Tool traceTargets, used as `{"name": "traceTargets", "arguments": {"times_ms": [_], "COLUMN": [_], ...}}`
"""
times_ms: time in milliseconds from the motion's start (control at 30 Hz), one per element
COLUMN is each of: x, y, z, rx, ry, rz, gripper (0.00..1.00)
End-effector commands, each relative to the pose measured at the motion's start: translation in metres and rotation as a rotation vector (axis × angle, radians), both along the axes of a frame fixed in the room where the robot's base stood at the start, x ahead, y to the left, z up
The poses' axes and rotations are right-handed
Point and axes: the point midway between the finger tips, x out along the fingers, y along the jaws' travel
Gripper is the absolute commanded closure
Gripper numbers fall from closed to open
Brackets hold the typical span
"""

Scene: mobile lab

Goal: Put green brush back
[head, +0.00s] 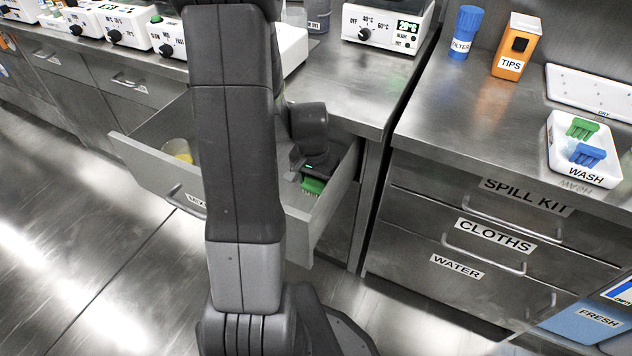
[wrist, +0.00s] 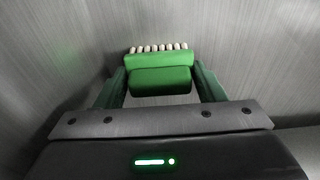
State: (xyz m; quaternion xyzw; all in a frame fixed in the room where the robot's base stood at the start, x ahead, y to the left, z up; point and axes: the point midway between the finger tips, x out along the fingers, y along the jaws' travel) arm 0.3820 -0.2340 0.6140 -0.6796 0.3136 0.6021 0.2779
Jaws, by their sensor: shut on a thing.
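The green brush (wrist: 160,75) is between the fingers of my gripper (wrist: 160,82) in the wrist view, with its pale bristles pointing away from the gripper. In the head view the green brush (head: 313,186) shows under my gripper (head: 312,172), inside the right end of an open drawer (head: 308,228). My gripper is shut on it. Whether the bristles touch the drawer floor I cannot tell. My arm hides the middle of the drawer.
A yellow-filled beaker (head: 178,150) stands in the drawer's left part. On the right counter, a white WASH tray (head: 562,166) holds a green and a blue brush. A blue FILTER bottle (head: 464,32) and an orange TIPS box (head: 515,48) stand behind. The drawer walls surround my gripper.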

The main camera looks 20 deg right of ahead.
Motion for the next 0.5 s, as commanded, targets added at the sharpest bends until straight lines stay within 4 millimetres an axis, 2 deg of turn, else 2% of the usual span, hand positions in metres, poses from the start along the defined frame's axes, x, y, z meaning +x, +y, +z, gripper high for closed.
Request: {"name": "traceTargets", "arguments": {"times_ms": [300,333,433,500], "x": [0.0001,0.0001,0.0001,0.0001], "y": [-0.0002,-0.0001,-0.0002,-0.0001], "z": [-0.0035,-0.0024,-0.0018,-0.0017], "rx": [-0.001,-0.001,-0.001,-0.001], "ry": [-0.001,-0.001,-0.001,-0.001], "rz": [0.0,0.0,0.0,0.0], "gripper": [0.58,0.33,0.15,0.15]}}
